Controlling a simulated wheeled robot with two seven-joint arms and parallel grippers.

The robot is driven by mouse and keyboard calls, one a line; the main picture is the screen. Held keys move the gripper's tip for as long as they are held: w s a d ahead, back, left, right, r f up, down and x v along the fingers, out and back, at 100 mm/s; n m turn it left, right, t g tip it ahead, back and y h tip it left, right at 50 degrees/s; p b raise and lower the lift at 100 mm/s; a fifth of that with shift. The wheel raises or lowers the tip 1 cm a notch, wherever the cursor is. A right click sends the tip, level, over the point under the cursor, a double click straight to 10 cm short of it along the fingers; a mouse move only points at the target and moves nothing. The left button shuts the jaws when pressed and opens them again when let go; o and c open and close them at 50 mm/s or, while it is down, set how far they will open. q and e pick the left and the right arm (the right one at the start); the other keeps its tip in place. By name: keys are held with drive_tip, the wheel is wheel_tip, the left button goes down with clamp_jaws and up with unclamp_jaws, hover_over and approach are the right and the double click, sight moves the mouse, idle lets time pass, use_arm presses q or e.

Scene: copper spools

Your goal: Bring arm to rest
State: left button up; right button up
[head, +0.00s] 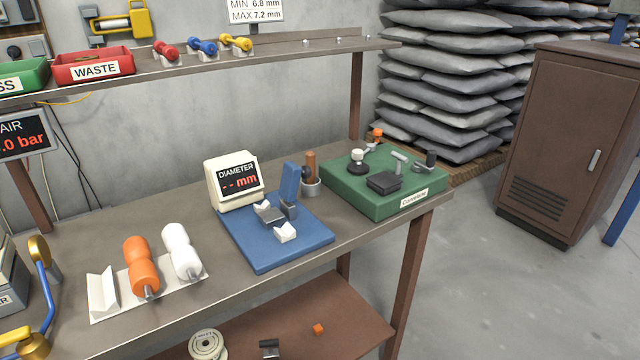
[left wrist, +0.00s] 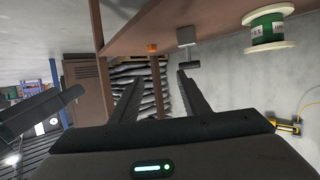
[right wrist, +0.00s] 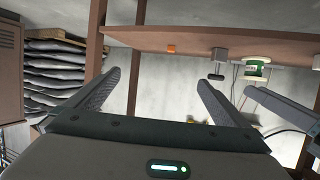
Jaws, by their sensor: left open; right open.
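Neither gripper shows in the head view. In the left wrist view my left gripper (left wrist: 158,75) has its two dark fingers apart with nothing between them. In the right wrist view my right gripper (right wrist: 158,76) is likewise open and empty. A dark part of my other arm shows at the left edge of the left wrist view and at the right edge of the right wrist view. Both wrist views show the lower shelf with a green-and-white spool (left wrist: 269,27), which also shows in the right wrist view (right wrist: 257,70).
The workbench (head: 90,232) holds a white rack (head: 199,278) with orange and white pieces, a blue gauge base (head: 265,258) beside a diameter display (head: 238,179), and a green station (head: 365,203). A red waste bin (head: 93,67) sits above. A brown cabinet (head: 560,140) stands right; floor before it is clear.

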use_arm(q)
drive_tip(key=s+a+f+g+p, duration=0.2)
drive_tip(key=s+f, duration=0.2)
drive_tip(key=s, duration=0.3)
drive_tip(key=s+a+f+g+y+p, duration=0.1)
drive_tip(key=s+a+f+g+p, duration=0.1)
drive_tip(key=s+f, duration=0.3)
drive_tip(key=s+a+f+g+y+p, duration=0.1)
drive_tip(key=s+a+f+g+p, duration=0.2)
drive_tip(key=s, duration=0.7)
drive_tip(key=shift+s+f+n+g+p, duration=0.15)
drive_tip(key=shift+f+n+g+p, duration=0.15)
drive_tip(key=shift+f+g+p, duration=0.4)
use_arm(e)
drive_tip(key=s+d+f+g, duration=0.2)
drive_tip(key=s+f, duration=0.2)
drive_tip(key=s, duration=0.3)
drive_tip(key=s+d+f+g+h, duration=0.1)
drive_tip(key=s+d+f+g, duration=0.1)
drive_tip(key=s+f, duration=0.3)
drive_tip(key=s+d+f+g+h, duration=0.1)
drive_tip(key=s+d+f+g, duration=0.2)
drive_tip(key=s, duration=0.7)
drive_tip(key=shift+s+f+m+g, duration=0.15)
drive_tip(key=shift+f+m+g, duration=0.15)
drive_tip(key=shift+f+g, duration=0.4)
